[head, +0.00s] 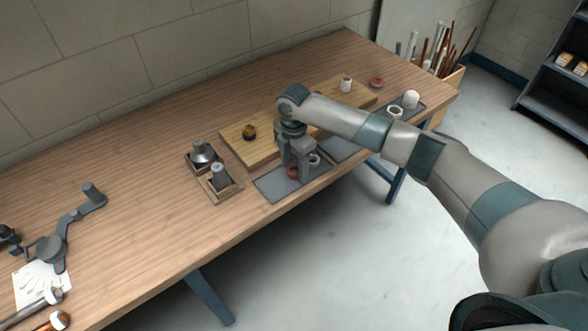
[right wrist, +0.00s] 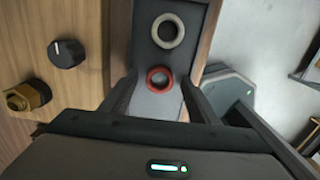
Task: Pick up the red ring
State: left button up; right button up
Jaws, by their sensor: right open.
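The red ring (head: 292,172) lies on a grey mat (head: 271,187) near the front edge of the workbench. My right gripper (head: 298,176) points down over the mat, close to the ring. In the right wrist view the red ring (right wrist: 160,69) shows between the two open fingers (right wrist: 158,88), and no contact with it can be seen. A pale ring (right wrist: 181,32) lies beside it on the same mat, just past the fingers. My left gripper is not in view.
A wooden board (head: 240,150) with a brass fitting (head: 249,132) lies behind the mat. A small wooden tray (head: 226,191) with grey parts stands to the left. A second grey mat (head: 345,149) lies to the right.

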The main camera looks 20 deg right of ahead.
dwell(0.4)
jog(key=c, duration=1.1)
jog(key=shift+r+b, duration=0.45)
jog(key=shift+r, duration=0.1)
jog(key=r, duration=0.1)
jog(key=d+r+b, duration=0.1)
jog(key=r, duration=0.1)
jog(key=shift+s+r+b, duration=0.1)
jog(key=shift+s+b, duration=0.1)
jog(key=shift+b, duration=0.1)
jog(key=s+d+r+b, duration=0.3)
jog(key=s+d+r, duration=0.3)
jog(key=d, duration=0.2)
jog(key=shift+d+r, duration=0.35)
jog(key=shift+d, duration=0.05)
jog(key=shift+a, duration=0.1)
